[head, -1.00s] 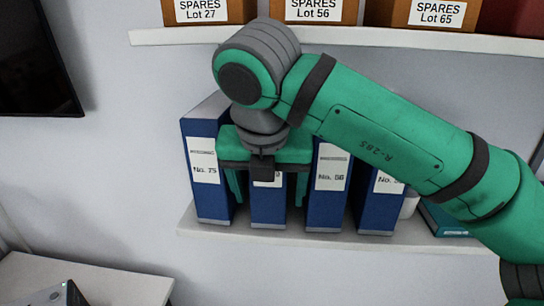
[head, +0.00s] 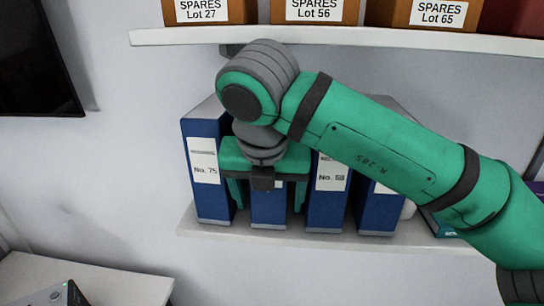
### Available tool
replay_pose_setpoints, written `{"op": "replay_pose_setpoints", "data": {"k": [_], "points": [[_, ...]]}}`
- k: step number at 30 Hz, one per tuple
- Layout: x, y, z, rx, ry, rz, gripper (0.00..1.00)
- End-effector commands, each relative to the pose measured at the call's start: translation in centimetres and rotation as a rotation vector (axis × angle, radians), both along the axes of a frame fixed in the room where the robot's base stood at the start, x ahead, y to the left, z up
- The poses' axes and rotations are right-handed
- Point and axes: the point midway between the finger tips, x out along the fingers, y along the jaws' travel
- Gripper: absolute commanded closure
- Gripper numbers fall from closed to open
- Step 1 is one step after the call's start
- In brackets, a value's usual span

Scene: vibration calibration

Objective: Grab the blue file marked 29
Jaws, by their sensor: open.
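Several blue files stand upright in a row on the lower shelf in the head view. The leftmost file (head: 207,178) reads No. 75. The second file (head: 268,212) is mostly behind my gripper and its number is hidden. The third file (head: 325,205) reads No. 58 or similar. The fourth file (head: 379,210) is partly covered by my arm and its number cannot be read. No label reading 29 can be seen. My gripper (head: 267,200) is open in front of the second file, with one finger toward each side of it. I cannot tell whether the fingers touch it.
The lower shelf (head: 290,240) carries the files and a teal item (head: 436,222) at right. The upper shelf (head: 350,37) with brown SPARES boxes (head: 315,10) is just above my arm. A dark screen (head: 35,65) hangs at left, above a white table (head: 110,283).

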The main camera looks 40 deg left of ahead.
Motion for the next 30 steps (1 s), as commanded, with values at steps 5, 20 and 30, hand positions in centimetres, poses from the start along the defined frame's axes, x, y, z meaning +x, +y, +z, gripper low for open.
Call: {"op": "replay_pose_setpoints", "data": {"k": [5, 20, 30], "points": [[0.0, -0.1, 0.0, 0.000, 0.000, -0.001, 0.25], [0.2, -0.3, 0.1, 0.002, -0.002, -0.006, 0.90], [0.0, 0.1, 1.5, 0.003, -0.004, 0.000, 0.90]]}}
